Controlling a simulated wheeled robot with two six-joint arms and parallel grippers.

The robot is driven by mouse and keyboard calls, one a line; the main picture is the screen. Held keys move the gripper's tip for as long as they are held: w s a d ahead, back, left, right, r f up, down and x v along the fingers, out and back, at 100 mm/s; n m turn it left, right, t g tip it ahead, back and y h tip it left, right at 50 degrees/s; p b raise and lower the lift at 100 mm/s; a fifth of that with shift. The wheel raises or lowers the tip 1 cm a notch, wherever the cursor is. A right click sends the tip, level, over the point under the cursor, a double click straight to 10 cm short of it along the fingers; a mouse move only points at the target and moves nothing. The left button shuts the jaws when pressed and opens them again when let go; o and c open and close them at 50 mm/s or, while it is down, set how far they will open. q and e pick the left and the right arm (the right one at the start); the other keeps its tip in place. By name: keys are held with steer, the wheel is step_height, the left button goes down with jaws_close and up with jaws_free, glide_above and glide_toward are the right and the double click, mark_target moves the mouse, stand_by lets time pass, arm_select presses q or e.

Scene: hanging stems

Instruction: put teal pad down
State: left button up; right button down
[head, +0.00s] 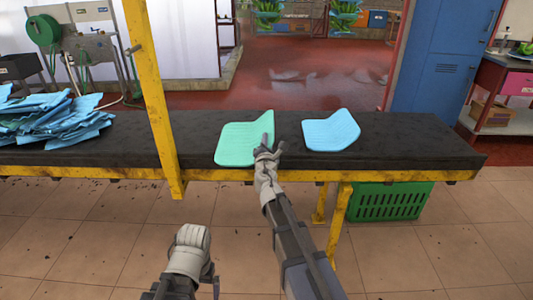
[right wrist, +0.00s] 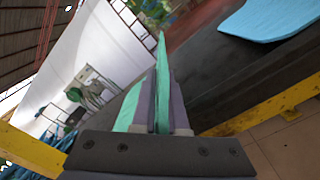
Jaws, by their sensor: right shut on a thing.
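The teal pad (head: 238,144) is at the middle of the dark table, near its front edge. Its right side is bent up, and the rest looks flat at table height; I cannot tell whether it touches the table. My right gripper (head: 268,150) is shut on its raised right edge. In the right wrist view the teal pad (right wrist: 161,85) stands edge-on between the fingers. My left gripper (head: 192,245) hangs low in front of the table, away from the pad; its fingertips are not clear.
A light blue pad (head: 331,131) lies to the right on the dark table (head: 410,140). A pile of blue sheets (head: 45,120) lies at the left. A yellow post (head: 150,90) rises at the front edge. A green crate (head: 388,202) is under the table.

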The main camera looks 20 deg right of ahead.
steer(key=shift+f+b, duration=1.7)
steer(key=shift+f, duration=0.1)
steer(key=shift+f, duration=0.2)
steer(key=c, duration=0.9)
jaws_free()
steer(key=shift+c, duration=0.2)
steer(key=shift+r, duration=0.1)
